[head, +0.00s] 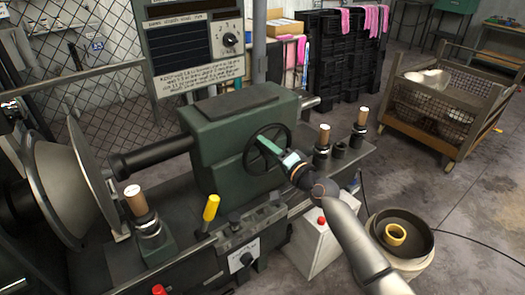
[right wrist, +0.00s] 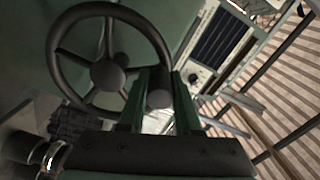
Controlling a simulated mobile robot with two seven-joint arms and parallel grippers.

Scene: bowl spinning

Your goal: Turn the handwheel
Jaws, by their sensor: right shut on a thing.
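The handwheel (head: 248,160) is dark and round, on the front of the green machine housing (head: 215,150). My right gripper (head: 268,146) reaches it from the lower right and covers part of its right side. In the right wrist view the handwheel's hub and spokes (right wrist: 108,74) show at the upper left. There, the green fingers of my right gripper (right wrist: 158,85) stand on both sides of a dark round handle knob (right wrist: 159,98) at the wheel's right rim. The gripper is shut on this knob. My left gripper is not in view.
A yellow-handled lever (head: 211,207) and a wood-topped post (head: 137,200) stand in front of the housing. More wood-topped posts (head: 323,140) stand to its right. A large metal disc (head: 65,190) is at left. A bucket (head: 415,245) stands on the floor at lower right.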

